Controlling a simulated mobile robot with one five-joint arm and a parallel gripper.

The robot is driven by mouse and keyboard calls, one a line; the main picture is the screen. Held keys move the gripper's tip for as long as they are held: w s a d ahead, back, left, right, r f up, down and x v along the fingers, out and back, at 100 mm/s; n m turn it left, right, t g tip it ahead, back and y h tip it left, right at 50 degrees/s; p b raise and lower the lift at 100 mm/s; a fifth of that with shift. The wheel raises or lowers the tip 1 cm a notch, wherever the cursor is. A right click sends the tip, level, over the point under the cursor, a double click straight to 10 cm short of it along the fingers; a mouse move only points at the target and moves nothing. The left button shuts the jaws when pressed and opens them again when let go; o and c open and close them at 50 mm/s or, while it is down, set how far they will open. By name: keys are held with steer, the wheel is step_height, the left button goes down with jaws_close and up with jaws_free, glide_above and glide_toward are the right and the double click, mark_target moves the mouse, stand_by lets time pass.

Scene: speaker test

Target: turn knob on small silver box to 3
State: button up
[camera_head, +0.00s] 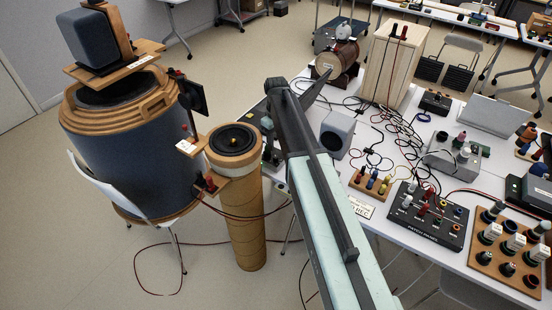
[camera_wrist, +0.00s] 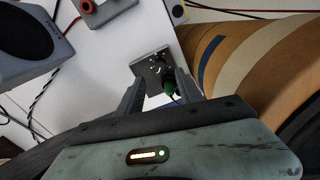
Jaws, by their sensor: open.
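In the wrist view a small grey box (camera_wrist: 146,72) with white dial marks lies beyond my gripper (camera_wrist: 160,77). A dark knob (camera_wrist: 158,66) shows on its face. In the head view my arm hides this spot. A larger silver box (camera_head: 440,160) with knobs stands farther right on the table.
A cardboard tube with a speaker on top (camera_head: 237,200) stands close left of my arm; it also fills the right of the wrist view (camera_wrist: 235,60). A grey speaker (camera_head: 337,133) is right of my arm. Cables and a patch panel (camera_head: 428,215) crowd the table (camera_head: 385,245).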

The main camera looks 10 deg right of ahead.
mark_target(276, 157)
steer(key=shift+f, duration=0.1)
step_height(276, 157, down, 8)
steer(key=b, duration=0.8)
steer(key=shift+r, duration=0.25)
jaws_close()
